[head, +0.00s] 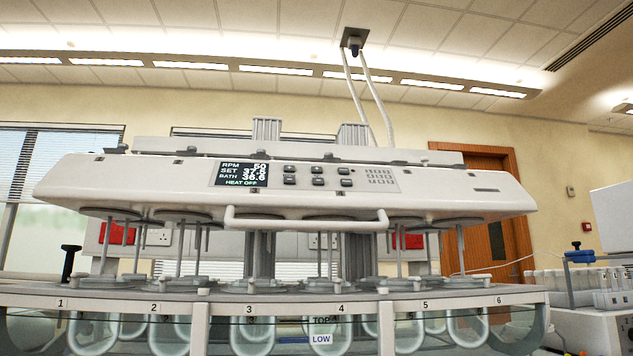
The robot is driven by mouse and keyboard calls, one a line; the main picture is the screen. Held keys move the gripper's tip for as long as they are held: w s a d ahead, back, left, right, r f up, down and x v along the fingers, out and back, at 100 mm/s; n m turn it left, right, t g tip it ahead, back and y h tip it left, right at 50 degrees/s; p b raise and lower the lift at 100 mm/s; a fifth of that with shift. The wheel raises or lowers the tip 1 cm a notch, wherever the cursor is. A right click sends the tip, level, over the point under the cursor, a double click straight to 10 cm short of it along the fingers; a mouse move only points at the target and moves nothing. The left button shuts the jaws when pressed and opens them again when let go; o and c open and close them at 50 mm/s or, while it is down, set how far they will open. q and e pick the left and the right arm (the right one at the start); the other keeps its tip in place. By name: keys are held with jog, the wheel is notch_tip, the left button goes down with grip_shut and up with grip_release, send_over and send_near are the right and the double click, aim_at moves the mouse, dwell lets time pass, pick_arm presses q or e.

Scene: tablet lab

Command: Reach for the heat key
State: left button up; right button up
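The control panel (303,178) is on the front of the white dissolution tester's raised head (130,180). Its dark display (241,174) shows RPM, SET and BATH lines and reads HEAT OFF at the bottom. The digits are partly blurred. Several small dark keys (317,169) sit in two rows just right of the display. Their labels are too small to read, so I cannot tell which one is the heat key. Neither of my grippers shows in the head view, so their distance from the keys cannot be seen.
A white bar handle (306,221) runs below the panel and stands out from the head. Below are numbered vessel positions and a clear water bath (400,333) with a LOW mark. A rack of tubes (613,299) stands at the right. The space before the panel looks clear.

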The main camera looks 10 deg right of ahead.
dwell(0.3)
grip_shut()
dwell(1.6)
